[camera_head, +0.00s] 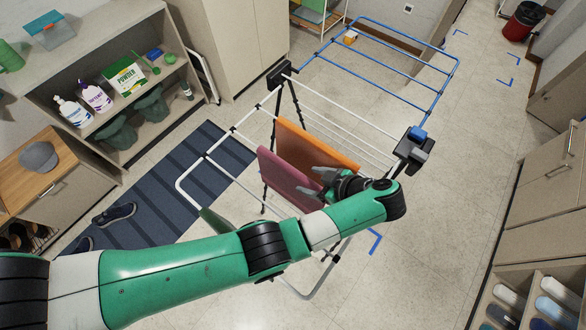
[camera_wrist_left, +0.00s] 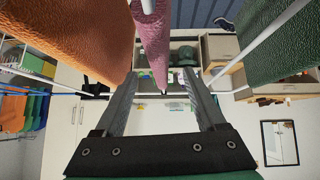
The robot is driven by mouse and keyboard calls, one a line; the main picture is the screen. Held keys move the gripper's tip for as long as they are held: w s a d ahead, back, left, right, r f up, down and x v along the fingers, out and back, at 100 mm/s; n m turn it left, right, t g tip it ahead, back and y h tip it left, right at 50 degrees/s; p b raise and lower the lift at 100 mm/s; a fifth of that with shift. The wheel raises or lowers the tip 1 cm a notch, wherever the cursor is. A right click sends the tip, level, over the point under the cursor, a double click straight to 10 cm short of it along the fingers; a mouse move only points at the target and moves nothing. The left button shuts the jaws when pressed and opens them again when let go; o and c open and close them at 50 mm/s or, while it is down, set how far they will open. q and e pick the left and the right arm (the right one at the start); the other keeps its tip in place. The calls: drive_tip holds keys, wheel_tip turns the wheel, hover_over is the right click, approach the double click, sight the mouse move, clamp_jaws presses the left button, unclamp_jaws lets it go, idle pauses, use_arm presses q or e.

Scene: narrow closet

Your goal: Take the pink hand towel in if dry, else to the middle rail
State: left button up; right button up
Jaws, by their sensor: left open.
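The pink hand towel (camera_head: 283,182) hangs over a rail of the white and blue drying rack (camera_head: 262,103), in front of an orange towel (camera_head: 312,146). My left gripper (camera_head: 312,183) is at the pink towel's right side, with its fingers spread. In the left wrist view the pink towel (camera_wrist_left: 150,35) appears edge-on between the open fingertips (camera_wrist_left: 160,78). The orange towel (camera_wrist_left: 65,40) is on the left there, and a green towel (camera_wrist_left: 278,42) on the right. I cannot tell whether the fingers touch the pink cloth or whether it is damp. My right gripper is out of view.
Shelves with bottles and a powder box (camera_head: 125,80) stand at the left. A dark striped mat (camera_head: 165,190) with shoes lies beside the rack. A black device (camera_head: 413,148) sits on the rack's right side. Open floor (camera_head: 440,230) lies right of the rack.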

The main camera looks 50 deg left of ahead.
sight(301, 177)
use_arm(q)
drive_tip(key=b+x, duration=0.1)
drive_tip(key=x, duration=0.2)
drive_tip(key=shift+s+a+f, duration=0.15)
drive_tip(key=shift+f, duration=0.3)
drive_tip(key=shift+a+f+b, duration=0.1)
drive_tip(key=shift+a+b, duration=0.2)
drive_tip(key=shift+a, duration=0.05)
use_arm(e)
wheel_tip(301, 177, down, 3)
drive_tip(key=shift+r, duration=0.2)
use_arm(q)
drive_tip(key=x, duration=0.5)
drive_tip(key=shift+a+b, duration=0.15)
drive_tip(key=shift+b, duration=0.25)
clamp_jaws()
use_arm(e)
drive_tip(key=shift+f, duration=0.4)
use_arm(q)
drive_tip(key=shift+r, duration=0.2)
